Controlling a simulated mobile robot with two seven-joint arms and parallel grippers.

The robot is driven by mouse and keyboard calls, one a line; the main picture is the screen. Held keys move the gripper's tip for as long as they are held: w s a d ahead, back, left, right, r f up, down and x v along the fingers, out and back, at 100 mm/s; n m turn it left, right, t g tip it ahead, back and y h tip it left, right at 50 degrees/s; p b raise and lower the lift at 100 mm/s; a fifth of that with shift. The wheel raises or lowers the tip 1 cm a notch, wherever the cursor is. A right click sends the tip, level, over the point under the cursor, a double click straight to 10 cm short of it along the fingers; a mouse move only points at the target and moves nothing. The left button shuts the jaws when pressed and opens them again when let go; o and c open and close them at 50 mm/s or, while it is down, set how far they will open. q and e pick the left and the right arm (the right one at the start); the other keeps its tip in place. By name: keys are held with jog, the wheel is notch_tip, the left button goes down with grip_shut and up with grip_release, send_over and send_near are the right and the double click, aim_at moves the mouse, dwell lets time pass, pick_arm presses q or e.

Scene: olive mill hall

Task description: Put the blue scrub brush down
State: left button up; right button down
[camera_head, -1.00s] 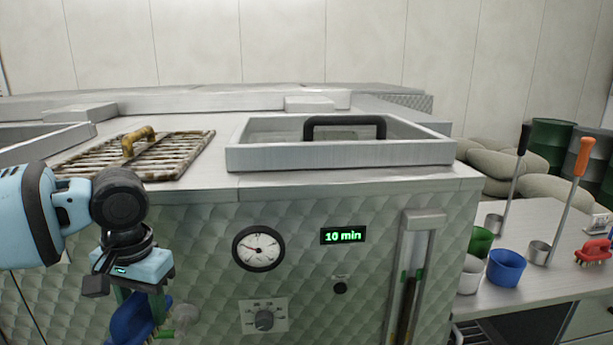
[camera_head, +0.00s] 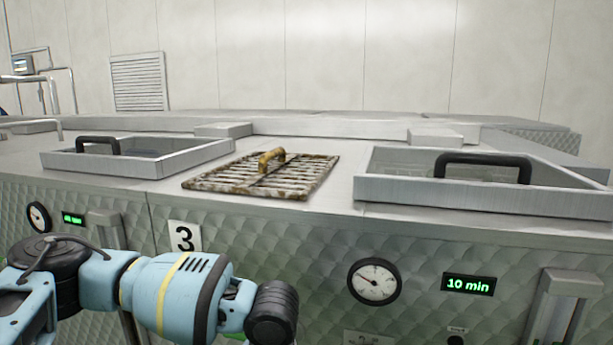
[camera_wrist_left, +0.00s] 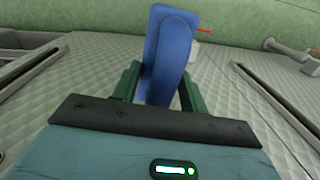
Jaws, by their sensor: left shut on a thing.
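The blue scrub brush (camera_wrist_left: 170,58) stands between the two green fingers of my left gripper (camera_wrist_left: 160,85) in the left wrist view. The gripper is shut on it, and the brush points away from the wrist. The quilted metal front of the machine lies behind it. In the head view my left arm comes in at the lower left in front of the machine; its gripper and the brush are below the picture edge. My right gripper is in neither view.
A rusty grate (camera_head: 235,178) with a yellowed handle lies on the machine top between two metal-framed hatches, the left one (camera_head: 130,172) and the right one (camera_head: 400,190). Both have black handles. A gauge (camera_head: 375,281) and a "10 min" display (camera_head: 468,285) sit on the front.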

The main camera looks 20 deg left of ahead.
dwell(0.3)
pick_arm(q)
jog(key=d, duration=1.4)
jog(key=shift+d, duration=0.25)
